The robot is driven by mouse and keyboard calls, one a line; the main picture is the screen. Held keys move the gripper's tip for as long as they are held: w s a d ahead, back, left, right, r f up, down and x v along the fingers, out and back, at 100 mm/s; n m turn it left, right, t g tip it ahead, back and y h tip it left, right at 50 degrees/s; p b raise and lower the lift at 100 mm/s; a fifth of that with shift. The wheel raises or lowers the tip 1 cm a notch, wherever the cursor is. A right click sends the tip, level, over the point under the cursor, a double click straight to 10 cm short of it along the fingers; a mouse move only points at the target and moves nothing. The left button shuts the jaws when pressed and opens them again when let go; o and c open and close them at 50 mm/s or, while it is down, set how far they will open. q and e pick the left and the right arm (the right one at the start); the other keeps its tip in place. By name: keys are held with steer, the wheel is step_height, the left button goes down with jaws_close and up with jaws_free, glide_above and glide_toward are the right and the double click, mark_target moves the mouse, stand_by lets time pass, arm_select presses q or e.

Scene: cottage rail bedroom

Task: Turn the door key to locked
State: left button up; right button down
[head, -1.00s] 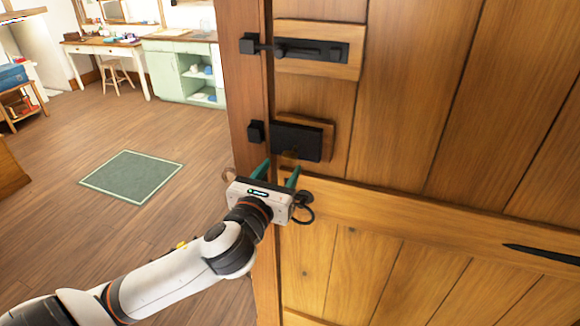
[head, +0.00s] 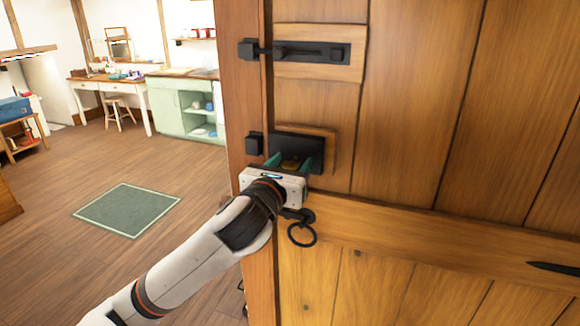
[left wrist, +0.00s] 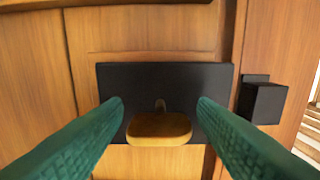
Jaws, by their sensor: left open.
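The brass key (left wrist: 158,128) sits in the black lock case (left wrist: 110,78) on the wooden door. In the left wrist view its flat bow lies wide side to side, below a small dark stem. My left gripper (head: 283,163) is open in front of the lock, its two green fingers (left wrist: 160,118) on either side of the key with a gap to each edge. My right gripper is not in view.
A black bolt (head: 310,52) is above the lock, and a black ring handle (head: 302,234) hangs just below my gripper. A black keeper block (head: 254,144) is on the frame. The room at left has open floor with a green rug (head: 128,208).

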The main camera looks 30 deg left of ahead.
arm_select(q)
steer(key=shift+c, duration=0.4)
steer(key=c, duration=0.9)
